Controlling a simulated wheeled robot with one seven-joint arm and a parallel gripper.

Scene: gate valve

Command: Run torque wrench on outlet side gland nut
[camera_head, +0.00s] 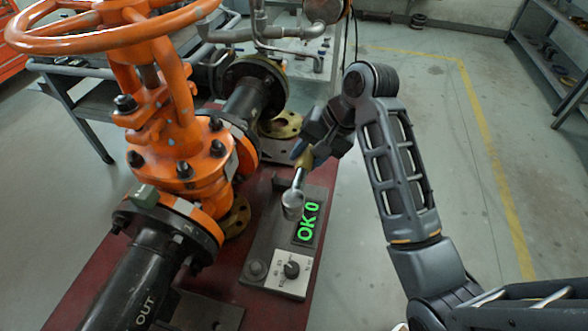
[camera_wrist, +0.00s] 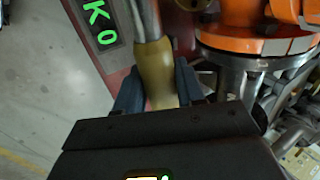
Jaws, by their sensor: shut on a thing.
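My gripper (camera_head: 305,157) is shut on the yellow-brown handle of the torque wrench (camera_head: 293,203), whose silver head points down. In the wrist view the handle (camera_wrist: 155,72) lies between the two blue-grey fingers, with the metal shaft beyond. The wrench head is just above or against the grey box (camera_head: 262,238) with the green "OK 0" display; I cannot tell if they touch. The orange gate valve (camera_head: 178,150) stands to the left. A dark nut (camera_head: 125,104) shows high on its near left, on the side of the pipe marked "OUT" (camera_head: 145,303). The wrench is clear of the valve nuts.
The orange handwheel (camera_head: 110,35) overhangs the valve top. Several bonnet bolts (camera_head: 184,169) ring the body. Grey piping (camera_head: 275,32) stands behind. Open floor lies to the right.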

